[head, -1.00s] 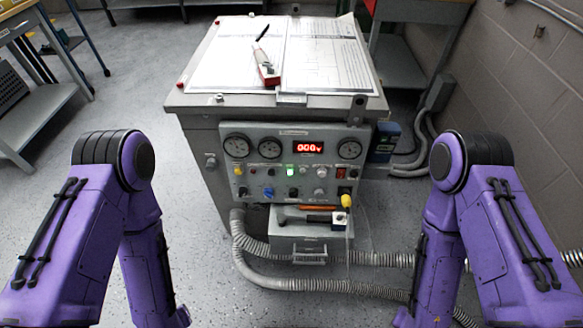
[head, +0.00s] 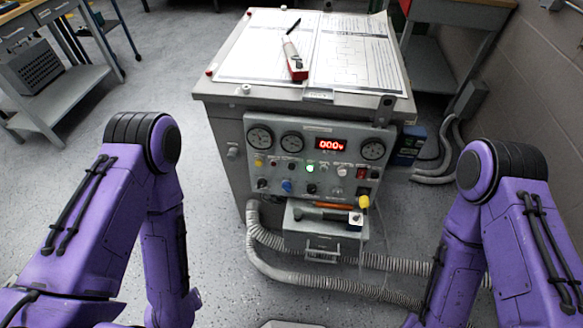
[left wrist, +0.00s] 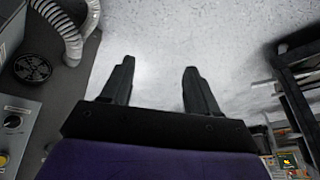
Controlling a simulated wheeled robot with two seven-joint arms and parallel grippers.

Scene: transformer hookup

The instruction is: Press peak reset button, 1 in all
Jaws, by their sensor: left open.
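The grey test cabinet (head: 220,130) stands ahead with a control panel (head: 255,175) on its front. The panel has several gauges, a red digital display (head: 332,144) and rows of small buttons and knobs. A lit green button (head: 310,168) sits near the panel's middle; a blue knob (head: 286,186) is below left of it. Labels are too small to read, so I cannot tell which is the peak reset button. My left gripper (left wrist: 155,80) is open and empty in the left wrist view, over bare floor, apart from the panel. My right gripper is out of view.
Papers (head: 352,50) and a red and white handheld tool (head: 294,57) lie on the cabinet top. A small tray (head: 327,228) with tools juts below the panel. Grey corrugated hoses (head: 330,284) run along the floor. A workbench (head: 62,92) stands at left. Floor left of the cabinet is clear.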

